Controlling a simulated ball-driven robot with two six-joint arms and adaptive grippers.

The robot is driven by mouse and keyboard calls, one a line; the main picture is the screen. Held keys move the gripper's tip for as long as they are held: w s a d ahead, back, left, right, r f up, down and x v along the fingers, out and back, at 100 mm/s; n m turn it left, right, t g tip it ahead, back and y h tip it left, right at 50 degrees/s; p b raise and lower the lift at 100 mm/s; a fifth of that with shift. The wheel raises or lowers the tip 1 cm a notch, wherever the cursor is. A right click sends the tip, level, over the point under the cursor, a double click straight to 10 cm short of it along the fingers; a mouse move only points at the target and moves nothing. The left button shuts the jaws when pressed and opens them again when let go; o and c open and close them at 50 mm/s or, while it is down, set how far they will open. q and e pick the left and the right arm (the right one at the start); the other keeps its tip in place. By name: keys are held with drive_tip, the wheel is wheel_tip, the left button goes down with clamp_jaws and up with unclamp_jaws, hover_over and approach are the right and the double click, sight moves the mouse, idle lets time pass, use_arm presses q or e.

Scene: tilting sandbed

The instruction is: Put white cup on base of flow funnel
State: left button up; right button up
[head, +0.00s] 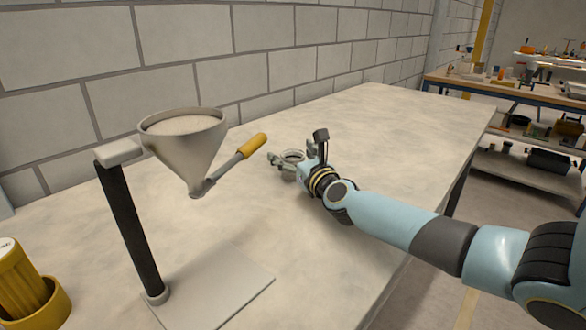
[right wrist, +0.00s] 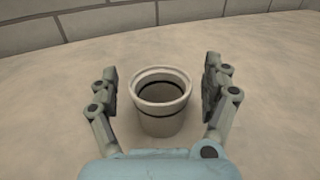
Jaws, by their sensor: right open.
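The white cup (right wrist: 161,105) stands upright on the table between the two open fingers of my right gripper (right wrist: 161,85) in the right wrist view; gaps show on both sides. In the head view the right gripper (head: 296,150) is over the table, with the cup (head: 292,156) partly hidden by it. The flow funnel (head: 184,145) is a pale cone held on a dark post. Its base (head: 225,287) is a flat pale plate at the front, bare where it shows. A tool with a yellow handle (head: 252,146) is at the funnel's outlet. My left gripper is out of view.
A yellow container (head: 22,282) stands at the lower left. A brick wall (head: 190,50) runs along the table's back. The table top (head: 400,125) is clear behind and right of the gripper. A cluttered workbench (head: 515,92) stands farther back right.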

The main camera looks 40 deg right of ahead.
drive_tip(key=c, duration=1.3)
